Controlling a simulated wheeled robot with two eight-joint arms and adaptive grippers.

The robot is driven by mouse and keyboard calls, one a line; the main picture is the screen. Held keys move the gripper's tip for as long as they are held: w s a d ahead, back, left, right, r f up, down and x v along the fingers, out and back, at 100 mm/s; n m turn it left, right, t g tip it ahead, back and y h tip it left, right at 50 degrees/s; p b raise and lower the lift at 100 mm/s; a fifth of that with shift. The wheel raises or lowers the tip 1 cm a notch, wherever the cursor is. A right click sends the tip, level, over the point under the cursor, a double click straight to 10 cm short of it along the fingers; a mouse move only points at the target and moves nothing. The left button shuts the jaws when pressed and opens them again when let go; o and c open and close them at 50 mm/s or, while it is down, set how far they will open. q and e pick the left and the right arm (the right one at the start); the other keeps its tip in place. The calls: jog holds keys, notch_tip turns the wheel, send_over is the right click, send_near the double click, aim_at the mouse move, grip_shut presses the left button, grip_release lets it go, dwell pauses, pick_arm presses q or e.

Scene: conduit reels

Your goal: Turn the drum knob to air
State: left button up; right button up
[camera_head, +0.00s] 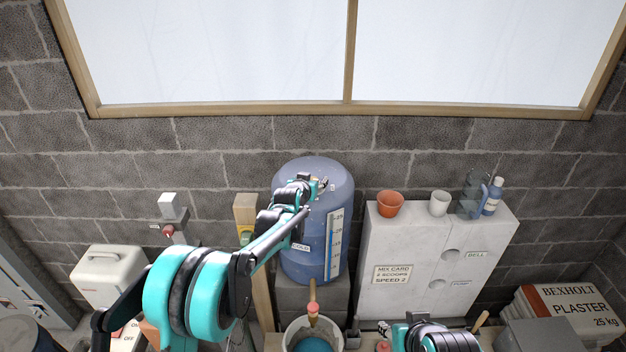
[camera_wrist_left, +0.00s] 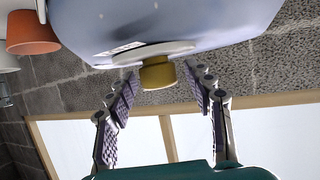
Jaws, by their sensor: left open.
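The blue drum (camera_head: 312,255) stands against the block wall, with a level scale and a small label on its front. My left gripper (camera_head: 320,187) is at the drum's top in the head view. In the left wrist view, which looks upside down, the drum (camera_wrist_left: 200,22) fills the top and a brass-yellow knob (camera_wrist_left: 157,74) sticks out from a pale disc on it. My left gripper (camera_wrist_left: 160,92) is open, its two fingers on either side of the knob with gaps. The knob's markings are not readable. In the head view I cannot make the knob out.
A white cabinet (camera_head: 425,245) right of the drum carries an orange pot (camera_head: 390,203), a white cup (camera_head: 439,203) and a bottle (camera_head: 492,196). A bucket (camera_head: 312,328) stands below the drum. Part of my right arm shows at the bottom edge. A plaster bag (camera_head: 572,310) lies far right.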

pick_arm(q)
jog(key=c, duration=1.2)
jog(key=shift+f+n+y+b, duration=0.2)
jog(key=shift+n+y+b, duration=0.15)
jog(key=shift+b, duration=0.3)
jog(key=shift+d+n+y+b, duration=0.1)
jog(key=shift+n+y+b, duration=0.45)
jog(key=shift+y+b, duration=0.3)
jog(key=shift+n+y+b, duration=0.45)
jog(key=shift+n+y, duration=0.05)
jog(key=shift+r+n+y, duration=0.15)
jog(key=shift+n+y, duration=0.15)
jog(key=o, duration=1.2)
